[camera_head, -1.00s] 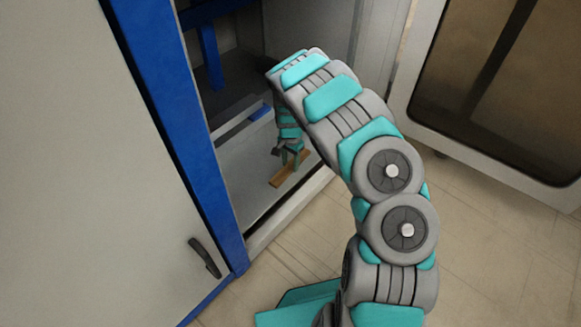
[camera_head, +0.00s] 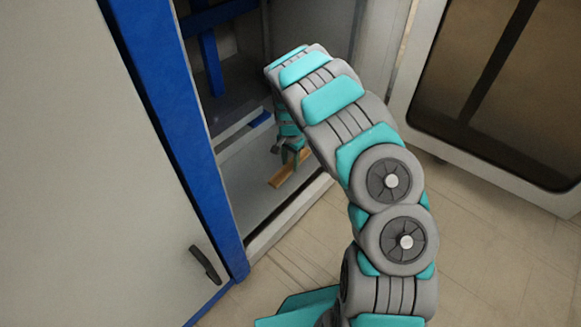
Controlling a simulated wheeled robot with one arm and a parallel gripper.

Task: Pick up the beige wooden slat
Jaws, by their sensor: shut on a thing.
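The beige wooden slat (camera_head: 281,178) lies slantwise low inside the open cabinet, over its pale floor. My gripper (camera_head: 290,162) points down at the slat's middle and is shut on it. The fingertips are small in the picture and partly hide the slat's upper part. I cannot tell whether the slat touches the floor or hangs just above it.
The cabinet's blue frame post (camera_head: 170,125) and a pale door with a dark handle (camera_head: 206,264) stand on the left. The cabinet's front sill (camera_head: 290,215) runs below the slat. A glazed panel (camera_head: 500,90) stands at the right. The tiled floor (camera_head: 490,255) is clear.

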